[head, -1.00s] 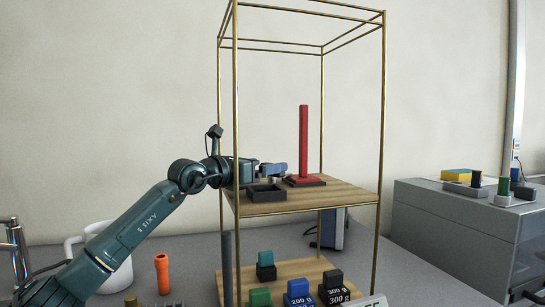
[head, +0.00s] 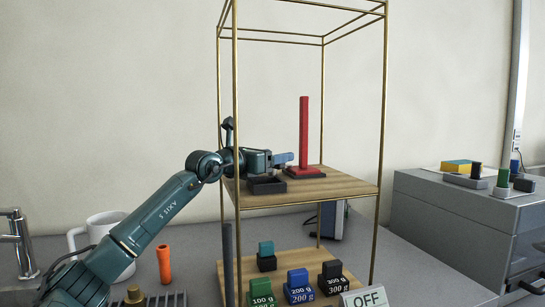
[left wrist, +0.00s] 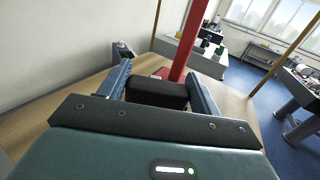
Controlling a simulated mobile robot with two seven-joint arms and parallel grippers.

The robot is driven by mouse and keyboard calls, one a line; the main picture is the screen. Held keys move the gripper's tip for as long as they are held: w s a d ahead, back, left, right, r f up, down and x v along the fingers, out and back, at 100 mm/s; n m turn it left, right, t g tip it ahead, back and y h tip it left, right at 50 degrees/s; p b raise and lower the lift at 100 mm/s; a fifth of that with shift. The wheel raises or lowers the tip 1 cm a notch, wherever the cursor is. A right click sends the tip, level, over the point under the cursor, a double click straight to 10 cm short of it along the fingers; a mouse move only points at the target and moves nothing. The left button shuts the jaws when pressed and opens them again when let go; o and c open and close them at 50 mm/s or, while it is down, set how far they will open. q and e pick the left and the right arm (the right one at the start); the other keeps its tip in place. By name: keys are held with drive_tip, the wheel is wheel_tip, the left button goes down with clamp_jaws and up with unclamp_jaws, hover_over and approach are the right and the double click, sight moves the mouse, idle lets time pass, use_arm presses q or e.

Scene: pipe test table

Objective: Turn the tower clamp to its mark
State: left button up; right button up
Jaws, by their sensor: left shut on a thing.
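A tall red post (head: 303,130) stands upright on a flat dark-edged base on the upper wooden shelf of a brass-framed tower. My left gripper (head: 289,159) reaches in from the left at shelf height, just left of the post's foot. In the left wrist view its two fingers sit on either side of a black block (left wrist: 158,92) and are shut on it. The red post (left wrist: 188,42) rises beyond the block. Neither the block's link to the post nor any mark can be made out. My right gripper is not in view.
Brass uprights (head: 237,100) flank my arm. Several labelled weights (head: 298,287) stand on the lower shelf (head: 345,280). An orange cylinder (head: 164,264) and a white mug (head: 95,228) are at left.

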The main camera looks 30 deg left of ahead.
use_arm(q)
drive_tip(key=shift+c, duration=1.3)
drive_tip(key=shift+m+g+h+p, duration=0.3)
drive_tip(key=shift+m+h+p, duration=0.1)
drive_tip(key=shift+h+p, duration=0.4)
drive_tip(key=shift+f+m+g+h, duration=0.1)
drive_tip(key=shift+m+g+h, duration=0.3)
drive_tip(key=shift+m+h, duration=0.55)
drive_tip(key=m+g+h+p, duration=0.1)
drive_tip(key=m+h+p, duration=0.1)
drive_tip(key=h, duration=0.1)
drive_tip(key=shift+w+r+g, duration=0.1)
drive_tip(key=shift+r+g, duration=0.1)
drive_tip(key=shift+g, duration=0.2)
drive_tip(key=shift+f+m+g+h, duration=0.1)
drive_tip(key=shift+m+g+h, duration=0.35)
drive_tip(key=shift+h, duration=0.2)
drive_tip(key=shift+f, duration=0.1)
drive_tip(key=o, duration=1)
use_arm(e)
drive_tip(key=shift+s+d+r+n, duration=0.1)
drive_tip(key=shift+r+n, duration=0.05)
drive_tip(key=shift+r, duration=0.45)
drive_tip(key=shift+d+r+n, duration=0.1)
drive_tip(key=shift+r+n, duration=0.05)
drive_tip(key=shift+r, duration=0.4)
